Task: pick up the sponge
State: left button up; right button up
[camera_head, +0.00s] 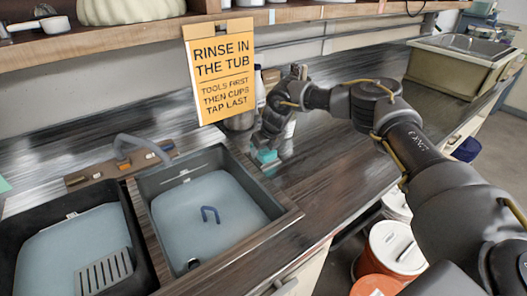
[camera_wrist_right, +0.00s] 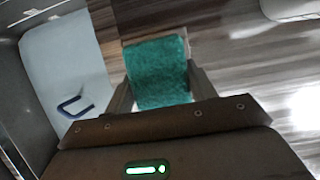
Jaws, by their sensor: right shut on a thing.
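The sponge (camera_wrist_right: 158,72) is a teal-green block. In the right wrist view it sits between the two fingers of my right gripper (camera_wrist_right: 160,90), which is shut on it. In the head view the sponge (camera_head: 265,156) shows small beneath my right gripper (camera_head: 266,147), beside the right rim of the right-hand basin. I cannot tell whether the sponge touches the counter. My left gripper is not in view.
A right-hand basin (camera_head: 165,182) holds pale water and a blue U-shaped handle (camera_head: 210,214). A darker basin (camera_head: 20,225) is at left. An orange sign (camera_head: 220,70) hangs behind. Dark wood counter (camera_head: 335,165) is clear to the right. Buckets (camera_head: 397,246) stand below.

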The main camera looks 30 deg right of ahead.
jog(key=shift+r, duration=0.4)
notch_tip(320, 180, up, 3)
jog(key=shift+w+f+b, duration=0.1)
jog(key=shift+f+b, duration=0.05)
jog(key=shift+b, duration=1)
jog(key=s+r, duration=0.1)
jog(key=r, duration=0.1)
jog(key=s+a+r+b, duration=0.1)
jog(key=s+r, duration=0.1)
jog(key=s+a+r, duration=0.1)
jog(key=r, duration=0.1)
jog(key=shift+s+a, duration=0.1)
jog(key=shift+s, duration=0.3)
jog(key=s+a+r+b, duration=0.2)
jog(key=s+a+r, duration=0.1)
jog(key=s, duration=0.5)
jog(key=shift+a+r, duration=0.3)
jog(key=shift+r, duration=0.2)
